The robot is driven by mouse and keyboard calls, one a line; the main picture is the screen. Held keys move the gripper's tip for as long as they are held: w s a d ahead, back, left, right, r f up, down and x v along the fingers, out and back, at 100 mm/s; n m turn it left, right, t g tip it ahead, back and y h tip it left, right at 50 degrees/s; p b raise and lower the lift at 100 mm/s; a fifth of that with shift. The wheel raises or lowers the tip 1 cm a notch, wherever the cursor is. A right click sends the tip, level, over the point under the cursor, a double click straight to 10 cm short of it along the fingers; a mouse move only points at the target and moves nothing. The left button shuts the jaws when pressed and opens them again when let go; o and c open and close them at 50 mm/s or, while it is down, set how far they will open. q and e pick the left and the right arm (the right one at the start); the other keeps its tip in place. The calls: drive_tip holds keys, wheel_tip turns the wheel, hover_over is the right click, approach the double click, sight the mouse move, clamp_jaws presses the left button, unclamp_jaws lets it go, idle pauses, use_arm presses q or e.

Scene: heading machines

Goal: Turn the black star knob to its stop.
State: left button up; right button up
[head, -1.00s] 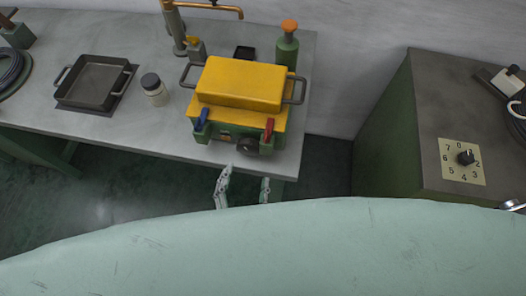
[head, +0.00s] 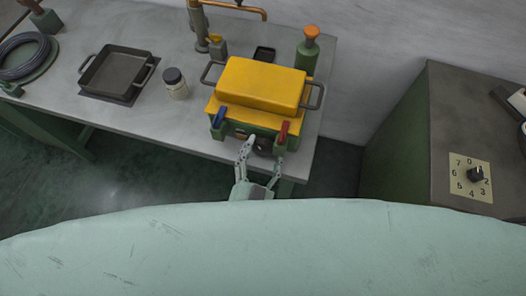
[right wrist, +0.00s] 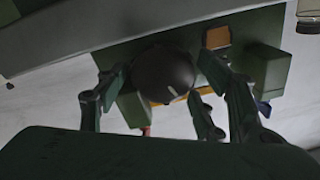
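A dark round knob (head: 264,148) sits low on the front of the green machine (head: 240,128) with the yellow cover (head: 262,85). It is partly hidden by my fingers in the head view. In the right wrist view the knob (right wrist: 165,73) is dark, with a short pale mark on its face; a star shape cannot be made out. My right gripper (head: 263,157) is open in front of the machine, with its fingers spread to either side of the knob. Contact cannot be told. My left gripper is not in view.
A blue lever (head: 219,121) and a red lever (head: 283,132) flank the knob closely. A black pointer knob on a numbered dial plate (head: 459,186) is on the right cabinet (head: 445,125). A jar (head: 175,84) and a pan (head: 117,72) stand on the bench (head: 190,130).

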drive_tip(key=c, duration=0.8)
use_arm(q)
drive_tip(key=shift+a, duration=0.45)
use_arm(e)
drive_tip(key=shift+o, duration=0.2)
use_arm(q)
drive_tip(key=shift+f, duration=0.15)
use_arm(e)
drive_tip(key=shift+f, duration=0.1)
drive_tip(key=shift+f+m+b, duration=0.2)
drive_tip(key=shift+m+b, duration=0.7)
drive_tip(key=shift+m, duration=0.3)
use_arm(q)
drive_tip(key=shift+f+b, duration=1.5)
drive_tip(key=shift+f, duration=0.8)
use_arm(e)
drive_tip(key=shift+m, duration=2.3)
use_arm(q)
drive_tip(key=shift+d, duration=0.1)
use_arm(e)
drive_tip(key=o, duration=1.1)
drive_tip(key=shift+d, duration=0.1)
